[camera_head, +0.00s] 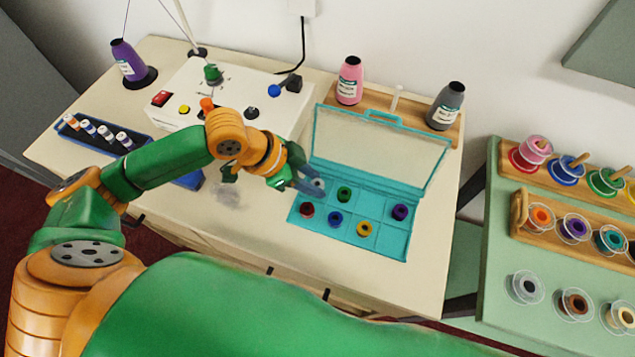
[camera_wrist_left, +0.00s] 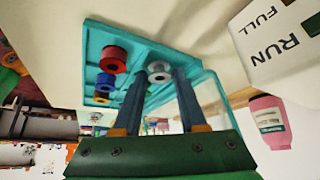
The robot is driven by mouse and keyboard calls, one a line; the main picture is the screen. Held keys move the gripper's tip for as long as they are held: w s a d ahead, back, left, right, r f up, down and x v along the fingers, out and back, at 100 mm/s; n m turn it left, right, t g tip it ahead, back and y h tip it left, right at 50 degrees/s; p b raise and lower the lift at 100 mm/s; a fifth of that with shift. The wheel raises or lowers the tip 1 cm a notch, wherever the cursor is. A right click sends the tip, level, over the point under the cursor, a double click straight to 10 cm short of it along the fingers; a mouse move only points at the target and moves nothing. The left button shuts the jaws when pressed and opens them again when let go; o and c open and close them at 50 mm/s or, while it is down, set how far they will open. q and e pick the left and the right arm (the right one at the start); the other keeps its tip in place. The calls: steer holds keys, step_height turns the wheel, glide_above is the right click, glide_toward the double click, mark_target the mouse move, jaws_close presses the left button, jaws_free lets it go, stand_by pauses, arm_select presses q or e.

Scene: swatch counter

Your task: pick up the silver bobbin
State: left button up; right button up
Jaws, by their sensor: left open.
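The silver bobbin (camera_head: 318,182) sits in the back left compartment of the teal box (camera_head: 389,239), whose clear lid stands open. My left gripper (camera_head: 307,183) reaches in from the left at that compartment and partly covers the bobbin. In the left wrist view the silver bobbin (camera_wrist_left: 159,71) shows between the tips of my open left gripper (camera_wrist_left: 162,77). I cannot tell whether the fingers touch it. My right gripper is not in view.
Red (camera_head: 307,210), green (camera_head: 344,194), blue (camera_head: 335,219), yellow (camera_head: 364,229) and purple (camera_head: 400,212) bobbins share the box. The white machine (camera_head: 235,90) stands behind left. Pink (camera_head: 349,81) and grey (camera_head: 446,107) thread cones stand behind the lid.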

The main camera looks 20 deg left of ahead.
arm_select(q)
jaws_close()
steer(key=shift+r, duration=0.1)
